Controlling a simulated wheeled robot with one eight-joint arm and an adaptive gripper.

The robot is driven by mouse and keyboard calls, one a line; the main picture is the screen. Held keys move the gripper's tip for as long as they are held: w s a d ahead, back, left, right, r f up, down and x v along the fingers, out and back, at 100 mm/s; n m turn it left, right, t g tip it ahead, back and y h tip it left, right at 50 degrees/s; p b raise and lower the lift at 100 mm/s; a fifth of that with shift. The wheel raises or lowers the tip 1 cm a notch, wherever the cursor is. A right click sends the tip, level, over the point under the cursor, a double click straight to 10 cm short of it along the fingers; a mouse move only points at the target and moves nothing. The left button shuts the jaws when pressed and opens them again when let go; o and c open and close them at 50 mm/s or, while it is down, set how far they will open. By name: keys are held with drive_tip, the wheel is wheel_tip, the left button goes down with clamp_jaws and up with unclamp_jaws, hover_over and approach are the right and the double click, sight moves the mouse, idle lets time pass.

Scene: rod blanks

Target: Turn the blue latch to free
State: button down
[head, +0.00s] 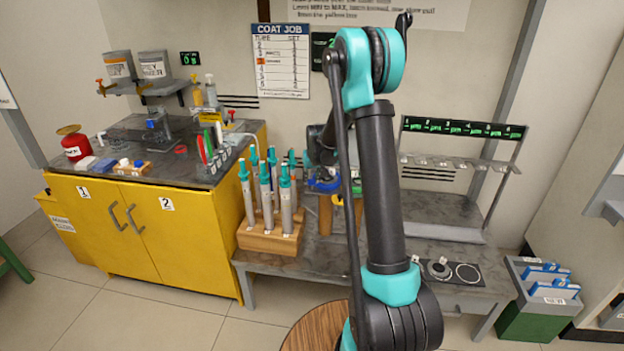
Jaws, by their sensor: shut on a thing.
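A blue part, which looks like the blue latch (323,186), sits on top of a wooden stand (325,215) on the grey bench, behind my arm. My gripper (322,174) points down at it and is mostly hidden by my own arm links. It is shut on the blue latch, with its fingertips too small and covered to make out. The latch's exact angle cannot be told from here. A yellow-orange part (337,199) shows just below the blue part.
A wooden rack (268,241) of grey rods with teal tops stands close to the left of the stand. A yellow cabinet (150,230) with bottles and tools is further left. A rack with green displays (463,128) is at the right. A green bin (537,318) stands at the lower right.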

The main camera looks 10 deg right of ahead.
drive_tip(key=shift+a+m+h, duration=0.15)
drive_tip(key=shift+m+h, duration=0.75)
drive_tip(key=shift+m, duration=1.4)
drive_tip(key=c, duration=1.2)
unclamp_jaws()
drive_tip(key=v, duration=1.2)
drive_tip(key=shift+w, duration=0.15)
